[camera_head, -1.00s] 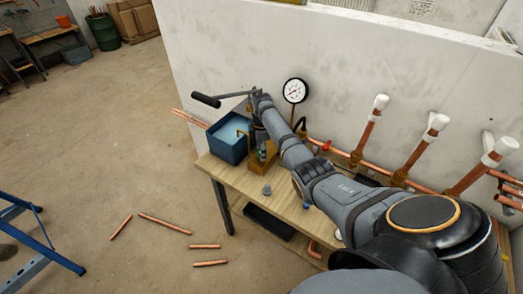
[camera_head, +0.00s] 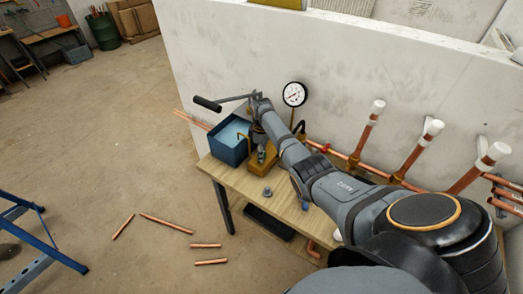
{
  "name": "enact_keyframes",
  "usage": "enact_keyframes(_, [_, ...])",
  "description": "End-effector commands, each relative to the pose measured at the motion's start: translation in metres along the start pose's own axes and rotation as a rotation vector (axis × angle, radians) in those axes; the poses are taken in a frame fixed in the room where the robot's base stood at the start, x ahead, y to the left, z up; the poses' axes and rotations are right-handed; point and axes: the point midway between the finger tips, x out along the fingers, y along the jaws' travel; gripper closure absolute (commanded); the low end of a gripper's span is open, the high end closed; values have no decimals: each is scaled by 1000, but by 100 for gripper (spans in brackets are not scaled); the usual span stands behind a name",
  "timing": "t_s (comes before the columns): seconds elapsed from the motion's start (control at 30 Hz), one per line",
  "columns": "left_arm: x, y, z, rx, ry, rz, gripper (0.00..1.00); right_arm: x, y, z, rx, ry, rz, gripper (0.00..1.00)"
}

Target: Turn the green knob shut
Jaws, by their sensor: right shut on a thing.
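My right arm comes in from the lower right and reaches over the bench to the pump. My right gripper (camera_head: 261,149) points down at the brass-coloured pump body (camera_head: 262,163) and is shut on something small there. The green knob does not show clearly; it seems hidden between or behind the fingers. The pump's lever with its black grip (camera_head: 207,104) sticks out to the left above the gripper. A round white pressure gauge (camera_head: 295,94) stands behind the pump. My left gripper is not in view.
A blue water tank (camera_head: 228,150) stands left of the pump on the wooden bench (camera_head: 235,180). A grey fitting (camera_head: 267,191) lies in front. Copper pipes with white caps (camera_head: 378,106) rise along the wall at right. Short pipes and a blue ladder (camera_head: 50,235) are on the floor.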

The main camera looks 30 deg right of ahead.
Motion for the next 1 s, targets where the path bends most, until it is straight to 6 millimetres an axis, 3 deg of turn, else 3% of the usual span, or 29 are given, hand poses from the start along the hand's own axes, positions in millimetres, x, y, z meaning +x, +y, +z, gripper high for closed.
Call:
enact_keyframes(0.3, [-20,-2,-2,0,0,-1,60,-3,0,-1,300,1,1,96])
enact_keyframes(1.0, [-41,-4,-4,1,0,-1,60,-2,1,-1,949,2,2,96])
